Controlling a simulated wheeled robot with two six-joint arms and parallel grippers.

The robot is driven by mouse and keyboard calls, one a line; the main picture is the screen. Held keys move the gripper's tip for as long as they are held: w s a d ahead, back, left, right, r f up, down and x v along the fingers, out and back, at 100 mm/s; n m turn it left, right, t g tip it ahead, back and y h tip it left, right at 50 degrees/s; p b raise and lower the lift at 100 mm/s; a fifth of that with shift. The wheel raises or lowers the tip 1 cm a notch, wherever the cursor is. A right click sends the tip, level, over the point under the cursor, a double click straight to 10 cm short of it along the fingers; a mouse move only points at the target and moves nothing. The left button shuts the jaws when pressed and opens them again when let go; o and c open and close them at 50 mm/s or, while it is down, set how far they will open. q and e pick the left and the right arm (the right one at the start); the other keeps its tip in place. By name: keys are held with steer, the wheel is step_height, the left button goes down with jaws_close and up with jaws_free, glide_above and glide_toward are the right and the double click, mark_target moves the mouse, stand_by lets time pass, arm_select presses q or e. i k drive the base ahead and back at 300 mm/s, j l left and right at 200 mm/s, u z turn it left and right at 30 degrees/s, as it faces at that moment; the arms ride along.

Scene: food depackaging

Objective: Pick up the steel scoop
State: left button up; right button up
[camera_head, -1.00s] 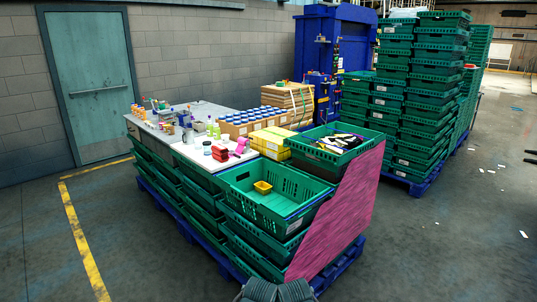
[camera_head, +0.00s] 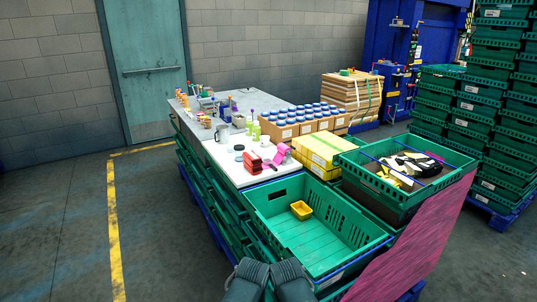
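I cannot make out the steel scoop for certain. A small grey metallic item (camera_head: 222,133) stands at the left edge of the white worktop (camera_head: 228,165), too small to identify. Neither of my grippers shows. Only dark grey parts of my own body show at the bottom edge.
A green crate (camera_head: 262,219) with a yellow tub (camera_head: 301,210) lies nearest. Beside it are a fuller green crate (camera_head: 395,208) and yellow boxes (camera_head: 322,152). Floor is clear at left.

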mark_target(271, 165)
steer(key=z, duration=0.3)
steer(key=j+z, duration=0.35)
steer(key=i+j+z, duration=0.1)
steer(key=z, duration=0.3)
steer(key=j+z, duration=0.45)
steer(key=j, duration=0.35)
steer(key=k+j+z, duration=0.1)
steer(key=j, duration=0.35)
steer(key=k+j+z, duration=0.15)
steer(key=j, duration=0.25)
steer(key=k+j+z, duration=0.1)
steer(key=j, duration=0.35)
